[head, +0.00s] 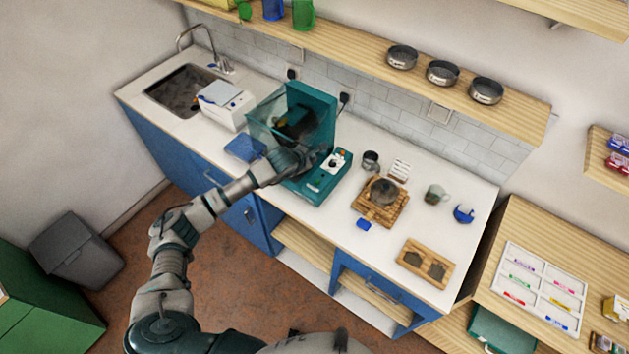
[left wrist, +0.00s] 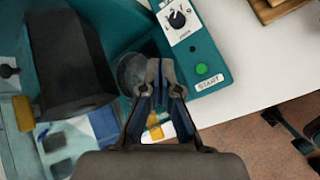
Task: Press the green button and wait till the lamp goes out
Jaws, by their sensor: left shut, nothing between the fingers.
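The green button (left wrist: 201,69) sits on the teal machine's front strip, just above the START label, in the left wrist view. A small dark round spot (left wrist: 192,48) lies above it; I cannot tell whether it is the lamp, and no lit lamp shows. The teal machine (head: 314,104) stands on the counter in the head view. My left gripper (head: 302,158) is over its front part. In the left wrist view the gripper (left wrist: 160,66) is shut and empty, left of the green button and apart from it in the picture. My right gripper is not in view.
A dial panel (left wrist: 176,17) is beside the button. The clear cover (head: 264,122) is left of my gripper. A wooden stand with a bowl (head: 368,210) and a metal cup (head: 371,160) are to the right.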

